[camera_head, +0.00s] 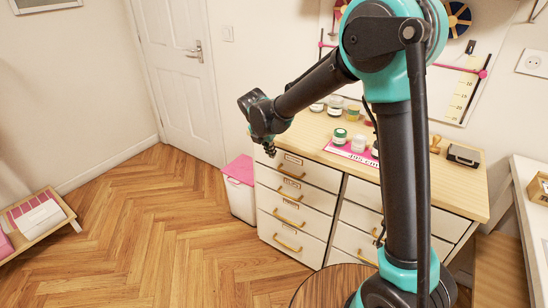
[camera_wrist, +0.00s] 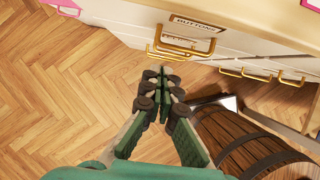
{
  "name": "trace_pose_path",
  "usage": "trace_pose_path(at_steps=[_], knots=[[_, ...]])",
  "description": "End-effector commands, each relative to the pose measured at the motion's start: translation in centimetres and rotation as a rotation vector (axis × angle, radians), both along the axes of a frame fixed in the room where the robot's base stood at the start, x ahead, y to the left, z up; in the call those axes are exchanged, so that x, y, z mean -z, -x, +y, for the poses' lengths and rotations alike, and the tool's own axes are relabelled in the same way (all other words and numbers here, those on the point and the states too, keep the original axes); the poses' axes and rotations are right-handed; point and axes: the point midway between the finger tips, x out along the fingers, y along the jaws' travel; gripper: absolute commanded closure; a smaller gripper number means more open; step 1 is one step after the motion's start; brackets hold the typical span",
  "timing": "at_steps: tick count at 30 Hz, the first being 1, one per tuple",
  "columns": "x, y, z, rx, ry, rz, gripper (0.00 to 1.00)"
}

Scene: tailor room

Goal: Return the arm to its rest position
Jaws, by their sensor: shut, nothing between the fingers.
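My arm rises in front of the drawer cabinet in the head view and bends over to the left. My gripper (camera_head: 270,150) hangs at its far end, near the cabinet's left front edge. In the wrist view my gripper (camera_wrist: 164,75) is shut and empty, with its fingertips together. The fingertips appear just below a drawer's gold handle (camera_wrist: 178,46) in that view. I cannot tell how far apart they are.
The cabinet (camera_head: 297,190) carries jars (camera_head: 340,136) and a pink mat (camera_head: 345,152) on top. A bin with a pink lid (camera_head: 239,172) stands at its left. A wooden barrel (camera_wrist: 240,140) is at lower right in the wrist view.

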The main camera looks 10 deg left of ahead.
Motion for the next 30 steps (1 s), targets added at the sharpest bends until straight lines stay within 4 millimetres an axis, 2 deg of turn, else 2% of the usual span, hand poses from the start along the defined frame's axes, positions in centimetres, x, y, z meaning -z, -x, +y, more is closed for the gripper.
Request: trace_pose_path(at_steps=[2,5,8,11,15,21,24,27,30], knots=[[-0.4,0.2,-0.4,0.016,-0.006,-0.002,1.0],[-0.8,0.3,-2.5,0.11,-0.045,-0.008,1.0],[-1.2,0.8,-6.9,0.311,-0.126,-0.024,1.0],[-1.6,2.0,-12.4,0.583,-0.236,-0.046,1.0],[-1.5,4.9,-19.5,0.986,-0.394,-0.079,1.0],[-0.5,10.7,-27.7,1.566,-0.615,-0.128,1.0],[0.4,14.0,-30.9,1.855,-0.725,-0.153,1.0],[1.5,17.1,-33.2,2.118,-0.827,-0.173,1.0],[2.6,19.6,-34.7,2.33,-0.912,-0.189,1.0]])
